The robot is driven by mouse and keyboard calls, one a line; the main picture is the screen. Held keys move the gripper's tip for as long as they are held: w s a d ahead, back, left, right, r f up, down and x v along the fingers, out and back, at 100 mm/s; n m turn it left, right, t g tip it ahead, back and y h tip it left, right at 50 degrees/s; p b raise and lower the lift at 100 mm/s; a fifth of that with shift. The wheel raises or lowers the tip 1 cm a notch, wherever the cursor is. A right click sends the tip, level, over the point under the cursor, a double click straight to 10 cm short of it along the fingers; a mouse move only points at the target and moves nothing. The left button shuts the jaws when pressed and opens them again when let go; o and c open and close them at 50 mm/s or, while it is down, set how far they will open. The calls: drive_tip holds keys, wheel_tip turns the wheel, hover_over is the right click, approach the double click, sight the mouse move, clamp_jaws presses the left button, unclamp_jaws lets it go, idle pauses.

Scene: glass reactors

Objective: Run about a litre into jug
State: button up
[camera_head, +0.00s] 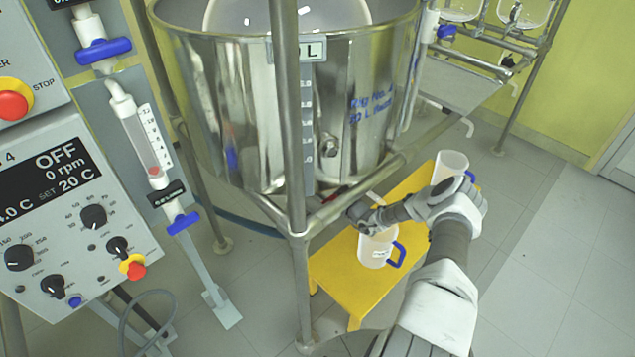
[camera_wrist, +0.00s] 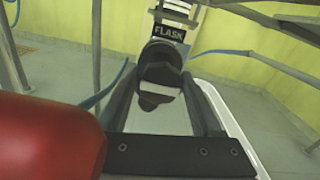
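A translucent white jug with a blue handle (camera_head: 372,249) stands upright on a yellow stool (camera_head: 338,283), below the front of the steel vessel. My gripper (camera_head: 362,214) is above and just left of the jug, beside a pale pipe end and a small red part (camera_head: 334,193) under the vessel. In the wrist view my gripper's dark fingers (camera_wrist: 162,68) reach forward around or against a dark part with a pale band. I cannot tell whether they grip it. A large red part (camera_wrist: 50,140) fills the lower left there. The jug's inside is hidden.
A second pale jug (camera_head: 450,165) stands at the stool's far end, near my forearm. The steel vessel (camera_head: 240,110) and its pole frame (camera_head: 298,270) crowd the left. A control panel (camera_head: 70,215) is further left. A FLASK label (camera_wrist: 170,33) shows ahead. Floor at right is clear.

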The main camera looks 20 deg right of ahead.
drive_tip(key=c, duration=0.9)
drive_tip(key=shift+r+n+p, duration=0.1)
drive_tip(key=shift+n+p, duration=0.35)
drive_tip(key=shift+n, duration=0.75)
drive_tip(key=shift+n+p, duration=0.3)
drive_tip(key=shift+n, duration=0.8)
drive_tip(key=o, duration=1.4)
drive_tip(key=p+v, duration=0.3)
drive_tip(key=v, duration=1.4)
drive_tip(key=shift+s, duration=0.25)
